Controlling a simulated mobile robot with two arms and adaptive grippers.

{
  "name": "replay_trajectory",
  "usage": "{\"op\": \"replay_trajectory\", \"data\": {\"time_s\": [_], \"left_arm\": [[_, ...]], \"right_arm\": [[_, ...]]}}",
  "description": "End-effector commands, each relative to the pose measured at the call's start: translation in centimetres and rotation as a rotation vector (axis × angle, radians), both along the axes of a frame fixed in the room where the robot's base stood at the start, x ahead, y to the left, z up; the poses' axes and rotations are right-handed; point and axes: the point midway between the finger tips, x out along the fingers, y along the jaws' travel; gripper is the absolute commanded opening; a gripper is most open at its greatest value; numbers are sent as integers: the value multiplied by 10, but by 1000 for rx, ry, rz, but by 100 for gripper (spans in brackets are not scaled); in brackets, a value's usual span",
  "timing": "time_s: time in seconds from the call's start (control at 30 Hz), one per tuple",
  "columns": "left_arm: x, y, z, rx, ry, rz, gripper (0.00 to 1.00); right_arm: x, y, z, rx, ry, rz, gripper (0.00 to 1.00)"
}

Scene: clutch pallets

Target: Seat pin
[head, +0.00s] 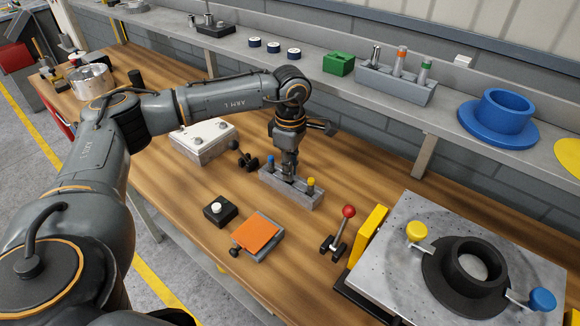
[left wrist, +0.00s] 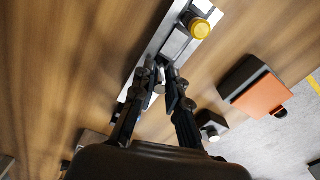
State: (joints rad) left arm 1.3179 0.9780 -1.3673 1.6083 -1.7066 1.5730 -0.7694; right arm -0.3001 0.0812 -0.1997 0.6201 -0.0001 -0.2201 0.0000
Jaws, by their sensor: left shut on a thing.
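A grey pin block (head: 300,200) stands on the wooden bench in the head view. A blue-topped pin (head: 270,162) is at its left end and a yellow-topped pin (head: 311,183) at its right end. My left gripper (head: 289,176) points down at the middle of the block, between these pins. In the left wrist view, the fingertips (left wrist: 161,80) are closed together over the block (left wrist: 150,52), with the yellow top (left wrist: 200,27) beyond them. A small pale piece, seemingly the pin (left wrist: 159,89), shows at the fingertips. Its lower end and depth in the block are hidden.
A black button box (head: 220,211), an orange-topped block (head: 257,235) and a red-knobbed lever (head: 341,232) stand nearby. A metal plate fixture (head: 400,270) is at right. A rack with several pins (head: 395,85) stands on the back shelf.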

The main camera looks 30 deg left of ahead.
Motion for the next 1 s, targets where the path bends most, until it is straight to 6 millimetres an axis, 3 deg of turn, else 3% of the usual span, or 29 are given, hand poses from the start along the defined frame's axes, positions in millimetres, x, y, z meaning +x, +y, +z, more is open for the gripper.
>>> {"op": "replay_trajectory", "data": {"time_s": [0.67,0.7,0.83,1.0], "left_arm": [[0,0,-7,0,-1,0,0],[0,0,-7,0,-1,0,16],[0,0,-7,0,-1,0,40],[0,0,-7,0,-1,0,40]], "right_arm": [[0,2,-6,2,0,-1,40],[0,2,-6,2,0,-1,40],[0,2,-6,2,-1,-1,40],[0,2,-6,2,-1,-1,40]]}}
